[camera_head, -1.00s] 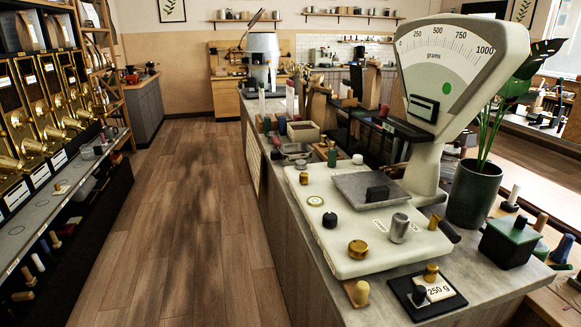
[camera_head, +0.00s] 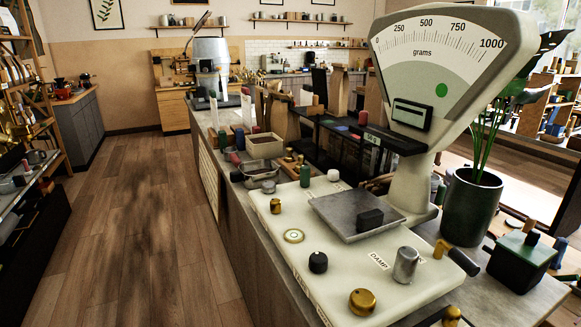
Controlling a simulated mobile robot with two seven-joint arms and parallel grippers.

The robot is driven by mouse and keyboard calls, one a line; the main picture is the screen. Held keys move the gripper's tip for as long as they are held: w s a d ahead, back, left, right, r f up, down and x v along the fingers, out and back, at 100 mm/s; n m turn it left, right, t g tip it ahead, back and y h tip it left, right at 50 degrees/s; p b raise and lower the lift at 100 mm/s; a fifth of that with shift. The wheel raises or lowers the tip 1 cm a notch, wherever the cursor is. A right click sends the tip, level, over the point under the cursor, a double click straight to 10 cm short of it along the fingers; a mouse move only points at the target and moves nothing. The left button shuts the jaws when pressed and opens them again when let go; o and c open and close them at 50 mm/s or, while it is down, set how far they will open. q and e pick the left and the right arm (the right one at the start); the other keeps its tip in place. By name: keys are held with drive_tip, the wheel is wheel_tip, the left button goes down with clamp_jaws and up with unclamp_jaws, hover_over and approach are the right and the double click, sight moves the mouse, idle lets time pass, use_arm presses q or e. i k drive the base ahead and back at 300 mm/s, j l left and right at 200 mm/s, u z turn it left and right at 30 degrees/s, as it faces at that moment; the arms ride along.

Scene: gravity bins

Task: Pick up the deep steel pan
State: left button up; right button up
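Two small steel pans stand on the counter behind the big scale. One is a squarish steel pan (camera_head: 265,149) with a pale inside. The other is a lower steel pan (camera_head: 261,171) just in front of it, close to the counter's left edge. I cannot tell for sure which is the deep one. A flat grey plate (camera_head: 340,209) with a dark block on it lies on the scale's cream base. Neither of my grippers shows in this view.
The large scale (camera_head: 440,60) fills the right side of the counter, with knobs and weights on its base (camera_head: 330,270). A plant pot (camera_head: 471,208) and a dark green box (camera_head: 522,262) stand right. The wooden floor (camera_head: 135,220) left of the counter is clear.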

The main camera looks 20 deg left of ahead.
sight(252, 174)
drive_tip(key=i+j, duration=0.2)
drive_tip(key=i+j+z, duration=0.15)
drive_tip(key=j, duration=0.25)
drive_tip(key=i+j, duration=0.25)
drive_tip(key=i+j+z, duration=0.1)
drive_tip(key=j, duration=0.3)
drive_tip(key=i+j, duration=0.25)
drive_tip(key=j+z, duration=0.05)
drive_tip(key=j, duration=0.05)
